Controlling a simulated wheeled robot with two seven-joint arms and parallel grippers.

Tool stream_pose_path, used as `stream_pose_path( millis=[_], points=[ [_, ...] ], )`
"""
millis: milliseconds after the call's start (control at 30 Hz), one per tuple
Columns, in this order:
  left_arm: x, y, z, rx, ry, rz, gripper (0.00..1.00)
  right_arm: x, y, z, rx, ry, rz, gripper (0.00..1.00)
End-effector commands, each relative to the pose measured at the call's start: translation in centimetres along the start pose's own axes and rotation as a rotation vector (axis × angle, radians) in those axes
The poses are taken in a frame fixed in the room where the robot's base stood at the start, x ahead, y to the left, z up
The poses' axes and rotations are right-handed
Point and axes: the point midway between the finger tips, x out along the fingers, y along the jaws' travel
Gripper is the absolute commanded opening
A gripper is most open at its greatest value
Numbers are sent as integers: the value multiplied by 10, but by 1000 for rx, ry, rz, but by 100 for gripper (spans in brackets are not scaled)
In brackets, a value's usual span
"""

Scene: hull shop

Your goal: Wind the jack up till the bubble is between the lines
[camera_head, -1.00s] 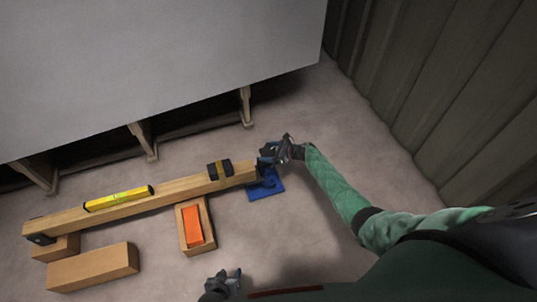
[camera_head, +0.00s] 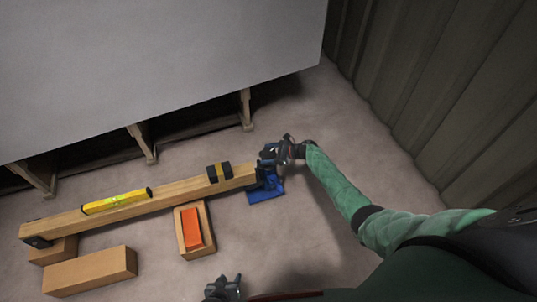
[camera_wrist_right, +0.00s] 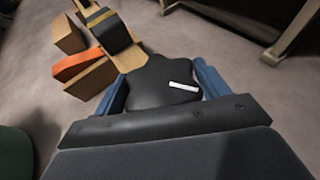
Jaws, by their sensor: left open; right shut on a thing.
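The blue jack (camera_head: 266,189) stands under the right end of a long wooden beam (camera_head: 180,188). A yellow spirit level (camera_head: 116,201) lies along the beam's left half; its bubble is too small to make out. My right gripper (camera_head: 273,152) is at the jack, by the beam's right end. In the right wrist view it is shut on the jack's black star-shaped knob (camera_wrist_right: 158,82), which bears a white mark. My left gripper (camera_head: 225,287) is open and empty at the bottom edge, apart from the beam.
An orange piece (camera_head: 193,228) lies on a wooden block (camera_head: 181,246) in front of the beam. Another wooden block (camera_head: 90,271) lies at lower left. The large grey hull (camera_head: 150,70) stands behind on props. Floor right of the jack is clear.

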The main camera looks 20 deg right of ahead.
Motion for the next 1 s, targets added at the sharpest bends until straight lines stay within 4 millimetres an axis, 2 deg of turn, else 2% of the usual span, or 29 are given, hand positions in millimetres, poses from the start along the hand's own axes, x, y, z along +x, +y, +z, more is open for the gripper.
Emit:
stream_pose_path(
  millis=[100, 133, 167, 433, 567, 1000],
  points=[
    [0, 0, 0, 0, 0, 0, 47, 0, 2, -3, 2, 3, 1, 51],
    [1, 0, 0, 0, 0, 0, 47, 0, 2, -3, 2, 3, 1, 76],
    [1, 0, 0, 0, 0, 0, 47, 0, 2, -3, 2, 3, 1, 82],
    [1, -1, -2, 1, 2, -1, 47, 0, 1, -1, 1, 1, 0, 83],
    [0, -1, -3, 1, 2, -1, 47, -8, 1, -2, 1, 2, -1, 83],
    [-4, 0, -5, 1, -1, -1, 47, -68, 1, -2, 1, 2, 0, 83]
  ],
)
